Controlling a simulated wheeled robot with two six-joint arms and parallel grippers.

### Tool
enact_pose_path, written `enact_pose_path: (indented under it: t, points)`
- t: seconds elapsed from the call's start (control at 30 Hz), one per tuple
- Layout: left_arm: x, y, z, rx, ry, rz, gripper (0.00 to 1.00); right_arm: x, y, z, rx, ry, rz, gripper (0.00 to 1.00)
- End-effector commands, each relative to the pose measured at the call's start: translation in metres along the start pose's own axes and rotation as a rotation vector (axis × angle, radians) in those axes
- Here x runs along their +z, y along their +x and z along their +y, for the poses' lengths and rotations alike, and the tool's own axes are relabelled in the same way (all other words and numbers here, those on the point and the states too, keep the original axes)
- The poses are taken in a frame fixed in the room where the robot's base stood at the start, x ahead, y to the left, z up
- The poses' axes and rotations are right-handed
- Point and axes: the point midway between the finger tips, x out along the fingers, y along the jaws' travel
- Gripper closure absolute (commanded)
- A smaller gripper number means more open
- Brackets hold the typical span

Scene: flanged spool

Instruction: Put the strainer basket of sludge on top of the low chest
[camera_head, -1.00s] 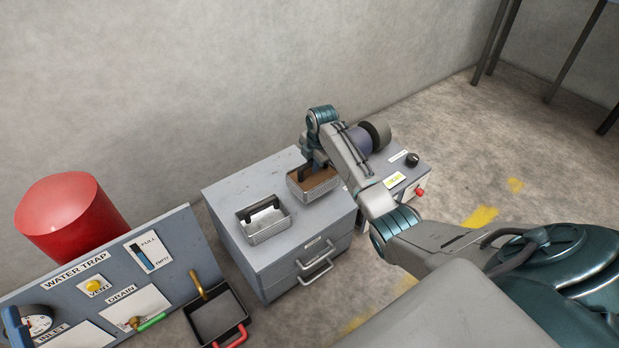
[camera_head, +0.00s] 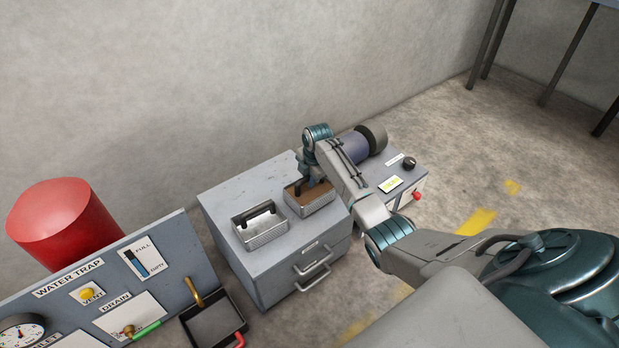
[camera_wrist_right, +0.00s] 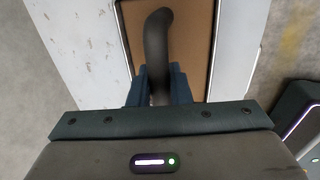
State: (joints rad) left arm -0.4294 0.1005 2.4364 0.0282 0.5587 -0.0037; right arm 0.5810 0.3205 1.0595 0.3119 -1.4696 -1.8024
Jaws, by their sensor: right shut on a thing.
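The strainer basket of sludge (camera_head: 316,203) is a small metal basket filled with brown matter, at the right side of the low chest's top. The low chest (camera_head: 236,191) is grey with drawer handles on its front. My right gripper (camera_head: 310,184) is over the basket, shut on its dark handle. In the right wrist view the fingers (camera_wrist_right: 160,85) close around the dark curved handle (camera_wrist_right: 157,35), with the brown sludge (camera_wrist_right: 190,35) beneath. The basket looks level and at or very near the chest top; I cannot tell whether it touches. My left gripper is not in view.
A second basket (camera_head: 268,236), empty and with a dark handle, stands on the chest to the left. A water trap panel (camera_head: 170,250), a red tank (camera_head: 65,225) and a black pan (camera_head: 215,325) are at left. A machine with a red knob (camera_head: 416,195) stands right.

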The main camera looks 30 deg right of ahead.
Motion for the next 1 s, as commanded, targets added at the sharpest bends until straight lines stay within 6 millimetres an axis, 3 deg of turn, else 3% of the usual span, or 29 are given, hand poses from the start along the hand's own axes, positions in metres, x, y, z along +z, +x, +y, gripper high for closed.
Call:
enact_pose_path:
  t: [0.37,0.4,0.5,0.8,1.0]
  points:
    - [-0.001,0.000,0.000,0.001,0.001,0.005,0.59,0.000,0.007,-0.001,0.001,0.000,0.000,1.00]
    - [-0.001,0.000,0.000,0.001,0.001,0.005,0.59,0.000,0.009,-0.002,-0.001,0.000,0.000,0.79]
    - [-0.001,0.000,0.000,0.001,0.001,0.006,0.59,0.000,0.008,-0.002,-0.001,0.000,0.000,0.61]
    - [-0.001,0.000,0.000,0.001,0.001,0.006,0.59,0.000,0.007,-0.002,0.000,0.000,0.000,0.61]
    - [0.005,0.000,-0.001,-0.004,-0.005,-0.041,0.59,0.000,-0.012,0.001,0.001,0.000,0.000,0.61]
